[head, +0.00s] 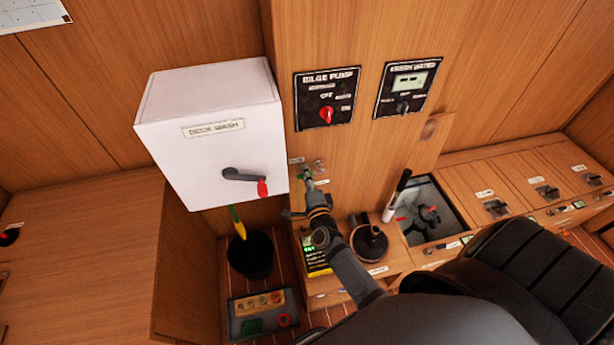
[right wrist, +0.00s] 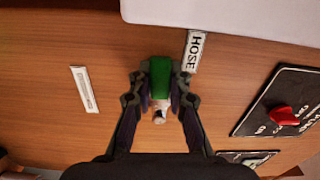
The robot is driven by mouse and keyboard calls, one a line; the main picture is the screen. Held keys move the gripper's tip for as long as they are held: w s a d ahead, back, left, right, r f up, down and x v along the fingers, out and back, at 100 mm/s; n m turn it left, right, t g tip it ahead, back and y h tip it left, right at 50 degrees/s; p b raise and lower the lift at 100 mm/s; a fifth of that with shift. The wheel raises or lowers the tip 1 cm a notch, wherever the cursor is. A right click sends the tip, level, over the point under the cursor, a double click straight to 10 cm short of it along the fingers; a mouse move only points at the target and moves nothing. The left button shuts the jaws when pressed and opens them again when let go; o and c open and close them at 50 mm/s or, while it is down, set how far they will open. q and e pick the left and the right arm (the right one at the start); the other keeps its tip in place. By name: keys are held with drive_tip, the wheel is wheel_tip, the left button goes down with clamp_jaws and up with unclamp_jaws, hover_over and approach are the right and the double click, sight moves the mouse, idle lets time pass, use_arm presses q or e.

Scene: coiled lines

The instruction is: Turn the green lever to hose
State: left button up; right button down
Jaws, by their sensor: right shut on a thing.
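The green lever (right wrist: 160,74) sits between the two fingers of my right gripper (right wrist: 160,92) in the right wrist view, and the fingers are shut on it. A pale metal part (right wrist: 160,108) shows just below the green grip. A white label reading HOSE (right wrist: 193,50) is on the wood panel, just right of the lever's upper end. A second white label (right wrist: 84,90) is to the left; its text is unreadable. In the head view, my right gripper (head: 312,190) is at the panel, and the lever (head: 303,176) is a small green patch beside its tips. My left gripper is not in view.
The white DECK WASH box (head: 210,145) with a grey, red-tipped lever (head: 245,178) juts out close left of my gripper. The BILGE PUMP panel (head: 327,98) and another display panel (head: 408,87) are above. A black bucket (head: 250,255) stands below left.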

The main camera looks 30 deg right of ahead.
drive_tip(key=shift+r+m, duration=0.1)
drive_tip(key=shift+m, duration=0.4)
drive_tip(key=c, duration=1.2)
unclamp_jaws()
drive_tip(key=v, duration=1.2)
